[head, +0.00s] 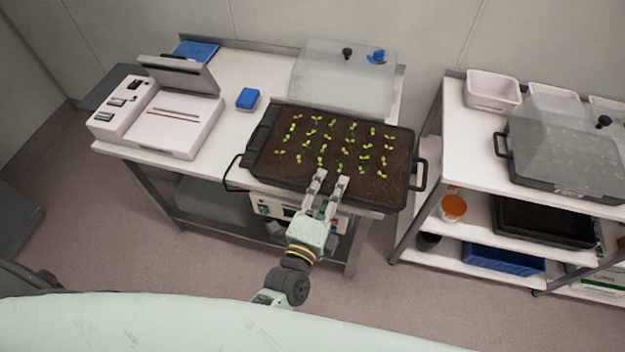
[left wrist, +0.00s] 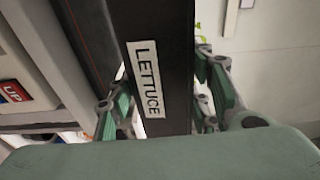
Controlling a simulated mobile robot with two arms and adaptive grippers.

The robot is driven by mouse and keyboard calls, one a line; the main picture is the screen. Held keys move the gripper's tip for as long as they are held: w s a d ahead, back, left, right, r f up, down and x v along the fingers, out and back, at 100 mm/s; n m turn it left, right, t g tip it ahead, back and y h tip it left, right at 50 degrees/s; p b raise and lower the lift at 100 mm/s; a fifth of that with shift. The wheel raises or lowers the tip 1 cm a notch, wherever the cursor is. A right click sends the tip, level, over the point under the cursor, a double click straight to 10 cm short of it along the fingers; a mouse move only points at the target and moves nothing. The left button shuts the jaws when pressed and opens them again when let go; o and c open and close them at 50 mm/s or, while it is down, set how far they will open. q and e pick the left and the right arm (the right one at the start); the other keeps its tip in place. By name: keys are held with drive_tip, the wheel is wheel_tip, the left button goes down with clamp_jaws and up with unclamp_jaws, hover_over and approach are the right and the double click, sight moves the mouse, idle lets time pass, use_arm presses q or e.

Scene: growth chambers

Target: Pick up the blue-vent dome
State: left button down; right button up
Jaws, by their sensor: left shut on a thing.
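The blue-vent dome (head: 335,85) is a clear, greyish cover at the back of the white table, behind the seedling tray (head: 395,190). A blue vent (head: 377,57) and a black one sit on its top. My left gripper (head: 332,178) is at the front wall of the black tray, away from the dome. In the left wrist view its fingers stand on both sides of the tray's dark wall (left wrist: 160,35), which bears a LETTUCE label (left wrist: 147,80). The gripper is shut on the tray. My right gripper is not in view.
A white device (head: 165,125) with a raised lid and a blue block (head: 247,98) stand left of the tray. Another domed tray (head: 560,185) with a black vent is on the right rack, beside white bins (head: 492,90). Floor shows between table and rack.

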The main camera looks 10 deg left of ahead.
use_arm(q)
drive_tip(key=shift+s+d+r+p, duration=0.15)
drive_tip(key=shift+d+r+p, duration=0.2)
drive_tip(key=shift+d+r, duration=0.5)
drive_tip(key=shift+s+a+r, duration=0.15)
drive_tip(key=shift+s+a, duration=0.1)
drive_tip(key=shift+a, duration=0.05)
drive_tip(key=s+a+r+n+y+b, duration=0.1)
drive_tip(key=s+a+r+y+b, duration=0.1)
drive_tip(key=s+a+r, duration=0.9)
wheel_tip(320, 180, up, 3)
drive_tip(key=a+b, duration=0.1)
drive_tip(key=a, duration=0.2)
drive_tip(key=shift+n+y, duration=0.4)
drive_tip(key=shift+r, duration=0.1)
